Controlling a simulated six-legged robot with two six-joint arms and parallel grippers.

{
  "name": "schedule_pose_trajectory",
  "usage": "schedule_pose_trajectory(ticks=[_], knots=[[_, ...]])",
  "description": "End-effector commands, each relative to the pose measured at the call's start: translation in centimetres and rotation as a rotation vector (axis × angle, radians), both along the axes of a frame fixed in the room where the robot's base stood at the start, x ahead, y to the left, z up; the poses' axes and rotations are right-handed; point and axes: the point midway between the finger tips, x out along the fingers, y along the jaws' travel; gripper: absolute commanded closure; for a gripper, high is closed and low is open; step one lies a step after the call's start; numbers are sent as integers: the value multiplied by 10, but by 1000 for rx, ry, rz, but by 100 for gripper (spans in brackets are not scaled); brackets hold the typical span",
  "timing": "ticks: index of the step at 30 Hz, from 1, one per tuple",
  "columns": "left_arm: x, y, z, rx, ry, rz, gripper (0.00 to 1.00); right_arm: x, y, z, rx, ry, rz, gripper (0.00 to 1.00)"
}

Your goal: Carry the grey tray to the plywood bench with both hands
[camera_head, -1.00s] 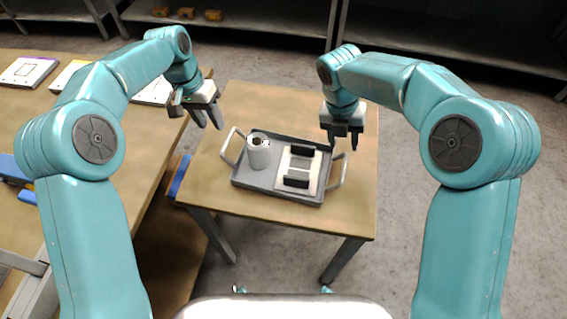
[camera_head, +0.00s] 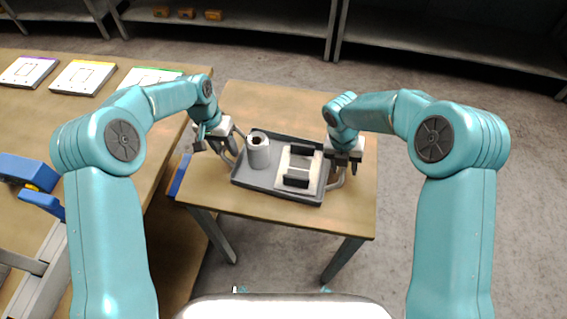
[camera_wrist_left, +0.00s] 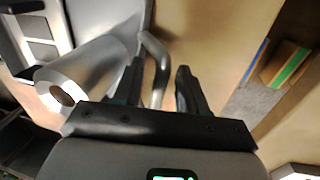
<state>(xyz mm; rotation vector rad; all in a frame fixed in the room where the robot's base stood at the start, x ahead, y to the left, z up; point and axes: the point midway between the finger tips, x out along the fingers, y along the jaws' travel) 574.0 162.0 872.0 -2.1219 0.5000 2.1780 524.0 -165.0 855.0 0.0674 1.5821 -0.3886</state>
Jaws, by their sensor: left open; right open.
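The grey tray (camera_head: 262,181) lies flat on a small wood-topped table (camera_head: 270,105), with a pale loop handle at each end. My left gripper (camera_head: 230,156) is open at the left handle. In the left wrist view the left handle (camera_wrist_left: 158,60) shows between the two fingers, with a gap on the finger sides. My right gripper (camera_head: 346,168) is open at the right handle (camera_head: 337,183); its fingers partly hide that handle.
A longer wood-topped bench (camera_head: 120,55) runs along the left, with several white plates with coloured edges and blue items (camera_head: 30,172). A blue strip (camera_head: 180,176) is at the small table's left edge. Shelves (camera_head: 440,45) stand behind. Floor is clear at right.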

Motion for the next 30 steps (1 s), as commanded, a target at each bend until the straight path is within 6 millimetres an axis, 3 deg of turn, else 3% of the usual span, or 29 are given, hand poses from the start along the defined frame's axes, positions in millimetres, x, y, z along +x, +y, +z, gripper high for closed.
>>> schedule_pose_trajectory(ticks=[1, 5, 19, 30], knots=[[0, 0, 0, 0, 0, 0, 58, 0, 0, 0, 0, 0, 0, 56], [0, 0, 0, 0, 0, 0, 100, 0, 0, 0, 0, 0, 0, 99], [1, 0, 8, -1, -3, 1, 100, 1, 0, 8, 0, -2, -1, 100], [1, 0, 45, -1, -3, 1, 100, 1, 0, 45, 1, -1, -1, 100]])
